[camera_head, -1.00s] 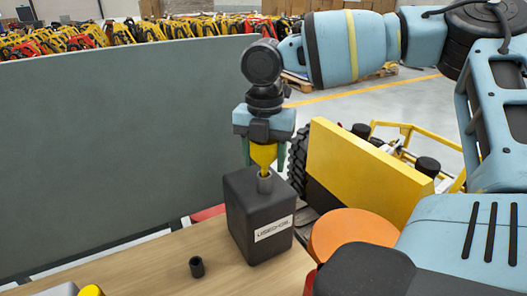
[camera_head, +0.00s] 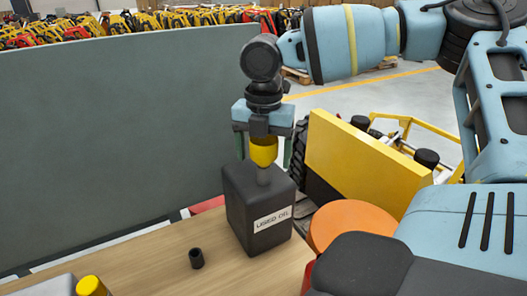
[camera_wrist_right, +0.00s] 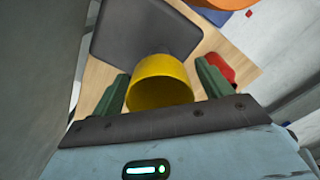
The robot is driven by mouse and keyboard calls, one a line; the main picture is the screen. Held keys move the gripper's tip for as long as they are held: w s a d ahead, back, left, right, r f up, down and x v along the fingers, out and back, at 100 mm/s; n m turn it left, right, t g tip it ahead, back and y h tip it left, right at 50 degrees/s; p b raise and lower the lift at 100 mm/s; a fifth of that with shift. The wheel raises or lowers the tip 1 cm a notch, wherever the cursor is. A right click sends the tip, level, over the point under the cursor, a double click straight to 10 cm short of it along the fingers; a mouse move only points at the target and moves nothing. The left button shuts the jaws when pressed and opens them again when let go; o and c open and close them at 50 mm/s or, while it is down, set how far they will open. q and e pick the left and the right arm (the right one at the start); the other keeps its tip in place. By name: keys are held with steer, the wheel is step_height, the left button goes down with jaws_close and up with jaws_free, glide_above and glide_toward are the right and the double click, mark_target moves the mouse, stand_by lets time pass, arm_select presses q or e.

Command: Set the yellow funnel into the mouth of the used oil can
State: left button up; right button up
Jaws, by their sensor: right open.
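The yellow funnel (camera_head: 263,152) stands upright over the neck of the black used oil can (camera_head: 252,215). My right gripper (camera_head: 264,160) is open from above, with one green finger on each side of the funnel. In the right wrist view, the funnel (camera_wrist_right: 160,82) lies between the fingers with gaps on both sides. My left gripper is out of view.
A small black cap (camera_head: 196,258) lies on the wooden table (camera_head: 155,262) left of the can. A yellow-topped object (camera_head: 90,286) is at the lower left. A grey panel (camera_head: 120,150) stands behind. A yellow machine (camera_head: 360,165) is right of the can.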

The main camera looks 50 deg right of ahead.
step_height(320, 180, up, 8)
steer(key=shift+f, duration=0.1)
stand_by(0.5)
stand_by(0.9)
